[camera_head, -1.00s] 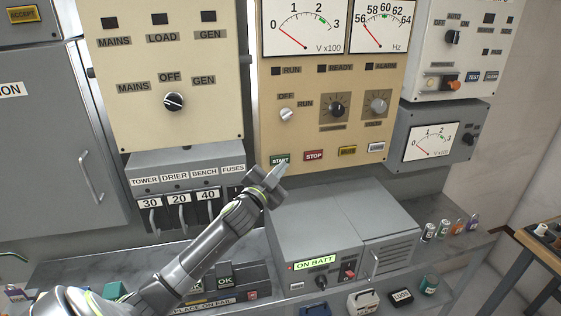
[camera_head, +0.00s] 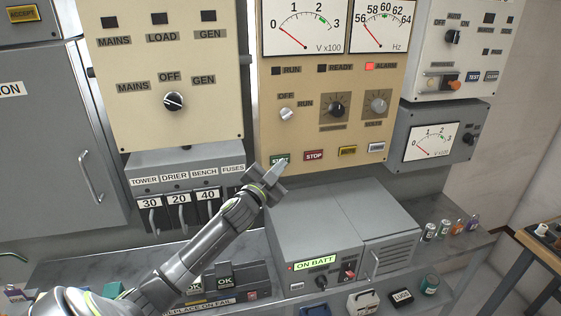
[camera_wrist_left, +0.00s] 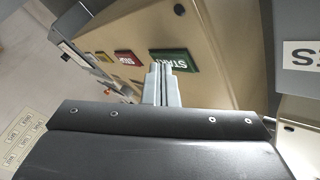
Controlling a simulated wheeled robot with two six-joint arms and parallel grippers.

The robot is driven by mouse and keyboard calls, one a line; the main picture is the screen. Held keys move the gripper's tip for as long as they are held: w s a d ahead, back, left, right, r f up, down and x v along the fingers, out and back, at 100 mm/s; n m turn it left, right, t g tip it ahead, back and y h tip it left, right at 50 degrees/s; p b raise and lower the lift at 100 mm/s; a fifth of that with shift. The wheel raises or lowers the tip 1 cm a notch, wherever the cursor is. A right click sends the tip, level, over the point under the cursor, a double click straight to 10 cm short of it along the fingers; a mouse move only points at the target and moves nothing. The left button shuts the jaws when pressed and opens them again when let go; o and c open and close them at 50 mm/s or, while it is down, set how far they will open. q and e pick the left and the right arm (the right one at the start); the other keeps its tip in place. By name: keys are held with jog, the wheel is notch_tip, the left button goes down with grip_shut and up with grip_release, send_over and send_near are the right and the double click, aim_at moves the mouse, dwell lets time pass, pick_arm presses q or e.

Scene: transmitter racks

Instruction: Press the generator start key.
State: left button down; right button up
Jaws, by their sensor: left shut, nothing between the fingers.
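The green START key (camera_head: 280,158) is at the lower left of the beige generator panel (camera_head: 265,135); my fingertips partly cover it in the head view. It also shows in the wrist view (camera_wrist_left: 175,60), with the fingertips over its edge. My left gripper (camera_head: 279,170) is shut and empty, its tips at the key. I cannot tell whether they touch or press it. The red STOP key (camera_head: 314,155) is to the right. The OFF/RUN knob (camera_head: 286,114) is above, and the ALARM lamp (camera_head: 370,67) is lit red. My right gripper is out of view.
A grey box reading ON BATT (camera_head: 315,225) stands on the bench below the panel. A fuse box (camera_head: 150,170) is left of the gripper. A yellow key (camera_head: 348,151) and a pale key (camera_head: 377,147) continue the key row.

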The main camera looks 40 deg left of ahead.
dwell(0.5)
pick_arm(q)
jog(key=shift+s+d, duration=0.45)
jog(key=shift+d, duration=0.05)
jog(key=shift+d, duration=0.1)
jog(key=s+d, duration=0.1)
jog(key=s+d+p, duration=0.1)
jog(key=s+d, duration=0.1)
jog(key=shift+s+d+p, duration=0.1)
jog(key=shift+d+p, duration=0.2)
jog(key=shift+f, duration=0.1)
dwell(0.8)
